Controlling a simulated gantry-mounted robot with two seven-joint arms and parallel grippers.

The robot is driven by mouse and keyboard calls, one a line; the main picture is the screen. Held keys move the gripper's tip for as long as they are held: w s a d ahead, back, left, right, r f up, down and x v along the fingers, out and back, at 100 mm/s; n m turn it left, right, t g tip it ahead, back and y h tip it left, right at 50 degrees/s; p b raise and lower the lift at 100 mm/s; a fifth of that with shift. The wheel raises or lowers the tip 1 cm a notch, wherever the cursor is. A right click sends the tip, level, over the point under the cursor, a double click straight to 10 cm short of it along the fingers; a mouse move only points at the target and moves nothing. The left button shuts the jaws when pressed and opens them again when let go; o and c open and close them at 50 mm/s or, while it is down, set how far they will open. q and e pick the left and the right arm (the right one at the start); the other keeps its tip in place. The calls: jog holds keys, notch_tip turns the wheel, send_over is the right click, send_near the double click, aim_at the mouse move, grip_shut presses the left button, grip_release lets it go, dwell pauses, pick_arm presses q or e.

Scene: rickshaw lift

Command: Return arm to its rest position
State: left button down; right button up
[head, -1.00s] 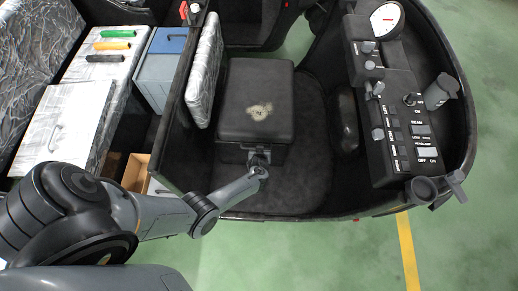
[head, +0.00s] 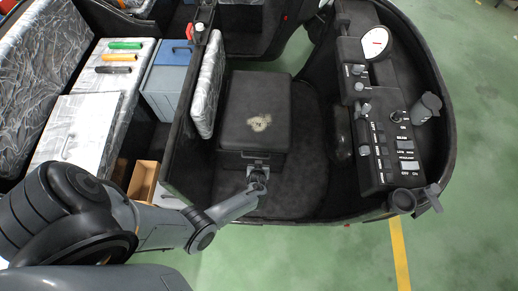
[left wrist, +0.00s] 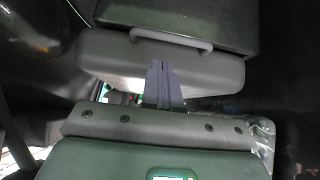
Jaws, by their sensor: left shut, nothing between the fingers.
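My left arm comes in from the lower left in the head view. My left gripper (head: 257,172) is at the front of a black box seat (head: 245,100), just below the metal handle (head: 256,154) on its front edge. In the left wrist view the fingers (left wrist: 162,75) are together and hold nothing, with the handle (left wrist: 150,37) beyond their tips. From these views I cannot tell whether the tips touch the handle. My right gripper is not in view.
The dark cab wall (head: 185,150) stands left of the seat, close to my forearm. A switch panel (head: 385,135) is on the right. Colored cylinders (head: 124,45) lie on a white bench (head: 85,85) at left. Green floor (head: 300,260) is clear in front.

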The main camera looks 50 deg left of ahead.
pick_arm(q)
jog(key=s+r+p, duration=0.2)
jog(key=s+p, duration=0.3)
jog(key=s, duration=0.6)
jog(key=s+a+r+m+p, duration=0.15)
jog(key=a+r+p, duration=0.25)
jog(key=r, duration=0.4)
jog(key=w+d+r+m+h+p, duration=0.15)
jog(key=d+r, duration=0.25)
jog(key=r, duration=0.6)
jog(key=d+r+m+h+p, duration=0.2)
jog(key=d+r+h+p, duration=0.1)
jog(key=r, duration=0.7)
jog(key=s+d+r+m+g+h, duration=0.1)
jog(key=s+d+r+m, duration=0.2)
jog(key=r, duration=0.5)
jog(key=s+d+r+m+g+h, duration=0.1)
jog(key=s+d+r+m, duration=0.1)
jog(key=d+r, duration=0.3)
jog(key=shift+s+d+r+m+p, duration=0.4)
jog(key=shift+s+r, duration=0.1)
jog(key=shift+r, duration=1.7)
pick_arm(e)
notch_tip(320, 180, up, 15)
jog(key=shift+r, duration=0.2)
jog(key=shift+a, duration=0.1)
